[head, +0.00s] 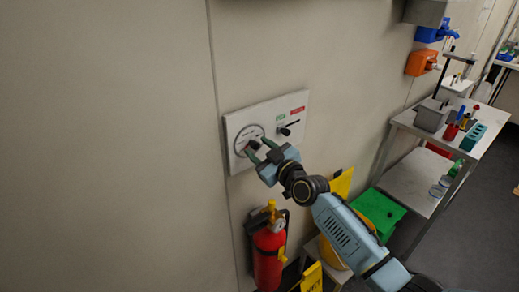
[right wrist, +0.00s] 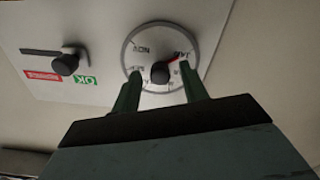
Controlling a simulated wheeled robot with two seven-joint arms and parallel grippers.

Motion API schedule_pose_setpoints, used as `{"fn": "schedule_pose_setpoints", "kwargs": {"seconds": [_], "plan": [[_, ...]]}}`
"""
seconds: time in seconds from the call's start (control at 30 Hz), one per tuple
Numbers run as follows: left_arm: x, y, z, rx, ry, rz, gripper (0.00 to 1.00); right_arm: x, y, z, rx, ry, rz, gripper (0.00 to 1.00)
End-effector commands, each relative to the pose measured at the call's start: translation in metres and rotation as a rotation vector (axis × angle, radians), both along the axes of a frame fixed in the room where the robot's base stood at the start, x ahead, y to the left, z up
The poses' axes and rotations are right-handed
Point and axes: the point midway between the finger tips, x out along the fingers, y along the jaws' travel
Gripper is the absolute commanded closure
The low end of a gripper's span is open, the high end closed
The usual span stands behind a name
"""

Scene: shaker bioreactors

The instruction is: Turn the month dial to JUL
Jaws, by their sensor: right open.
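The month dial (head: 240,133) is a round white face with a grey rim on a white wall panel. In the right wrist view the dial face (right wrist: 150,45) shows a black centre knob (right wrist: 160,73) with a red pointer. The pointer aims up and right, towards a label that looks like JAN; NOV is readable at upper left, and lower labels are partly hidden by the fingers. My right gripper (head: 257,149) is at the dial; in the wrist view its open green fingers (right wrist: 159,80) stand on either side of the knob, with gaps. My left gripper is out of view.
Beside the dial is a black lever switch (head: 285,130) with green OK and red labels. A red fire extinguisher (head: 268,250) hangs below the panel. At right stand a steel cart (head: 425,170) with lab items and a green-lidded bin (head: 380,210).

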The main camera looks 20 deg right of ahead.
Motion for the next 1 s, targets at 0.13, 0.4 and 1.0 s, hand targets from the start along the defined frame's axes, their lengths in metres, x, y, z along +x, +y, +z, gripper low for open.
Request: {"fn": "schedule_pose_setpoints", "kwargs": {"seconds": [0.13, 0.4, 1.0], "plan": [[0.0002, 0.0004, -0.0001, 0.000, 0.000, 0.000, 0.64, 0.0033, 0.0013, 0.0000, -0.001, 0.000, 0.000, 0.56], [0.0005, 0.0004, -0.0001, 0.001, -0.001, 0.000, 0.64, 0.0030, 0.0012, 0.0000, 0.000, 0.000, 0.000, 0.65], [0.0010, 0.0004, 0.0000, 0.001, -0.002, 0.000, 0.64, 0.0028, 0.0010, -0.0002, 0.043, 0.016, 0.000, 1.00]]}}
